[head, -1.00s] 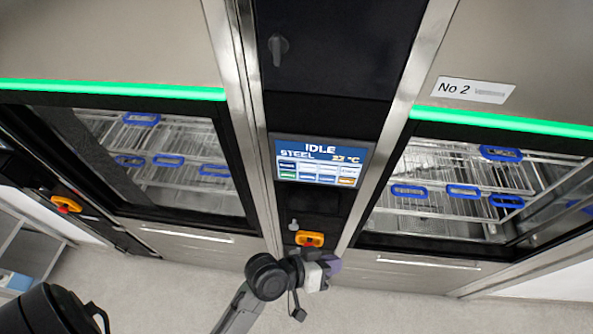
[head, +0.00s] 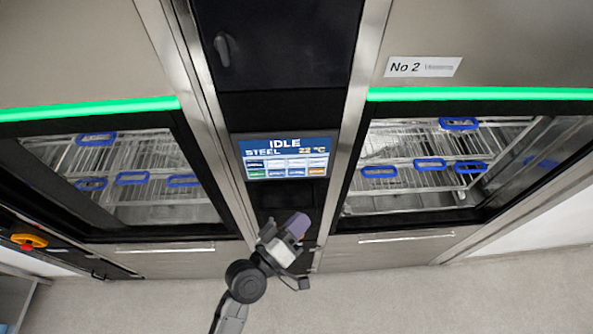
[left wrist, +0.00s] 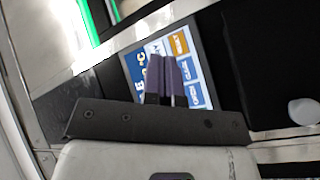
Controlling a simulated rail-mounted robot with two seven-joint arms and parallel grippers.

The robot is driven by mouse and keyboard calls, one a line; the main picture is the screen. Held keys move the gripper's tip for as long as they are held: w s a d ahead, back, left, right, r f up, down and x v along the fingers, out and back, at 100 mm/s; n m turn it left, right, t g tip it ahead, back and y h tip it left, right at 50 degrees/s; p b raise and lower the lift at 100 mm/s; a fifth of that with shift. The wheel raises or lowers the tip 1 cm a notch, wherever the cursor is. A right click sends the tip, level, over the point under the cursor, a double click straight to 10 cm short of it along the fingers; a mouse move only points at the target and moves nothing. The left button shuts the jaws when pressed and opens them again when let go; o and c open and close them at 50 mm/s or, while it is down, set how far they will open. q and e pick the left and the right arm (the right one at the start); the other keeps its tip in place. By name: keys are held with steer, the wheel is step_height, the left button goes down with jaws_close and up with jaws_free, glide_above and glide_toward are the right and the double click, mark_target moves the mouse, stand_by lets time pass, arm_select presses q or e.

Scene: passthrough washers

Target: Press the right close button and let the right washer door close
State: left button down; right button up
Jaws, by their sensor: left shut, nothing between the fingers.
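The right washer (head: 465,45), labelled No 2, shows racks with blue clips through its window or opening (head: 440,165). I cannot tell whether its door is open or closed. The control screen (head: 286,157) between the two washers reads IDLE, STEEL and 22 °C, with rows of small buttons. My left gripper (head: 298,224) is just below the screen in the head view, with its purple fingers pointing up towards it. In the left wrist view its fingers (left wrist: 165,78) are together and empty, in front of the screen (left wrist: 190,62). My right gripper is not in view.
The left washer (head: 70,50) stands at the left with racks behind its window. Green light strips (head: 480,94) run above both windows. An orange and red switch (head: 28,242) is at the far left. The pale floor (head: 400,285) is clear.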

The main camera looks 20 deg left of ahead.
mark_target(297, 172)
arm_select(q)
steer(key=w+a, duration=0.1)
steer(key=w, duration=0.1)
steer(key=w+a, duration=0.1)
steer(key=w, duration=0.1)
steer(key=w+a, duration=0.1)
steer(key=w, duration=0.1)
steer(key=shift+w+b, duration=0.1)
steer(key=shift+b, duration=0.3)
steer(key=shift+w+a, duration=0.5)
steer(key=shift+w, duration=0.3)
stand_by(0.9)
steer(key=shift+w+a, duration=0.1)
steer(key=shift+w, duration=0.1)
stand_by(0.3)
steer(key=shift+w, duration=0.1)
steer(key=shift+w+a, duration=0.1)
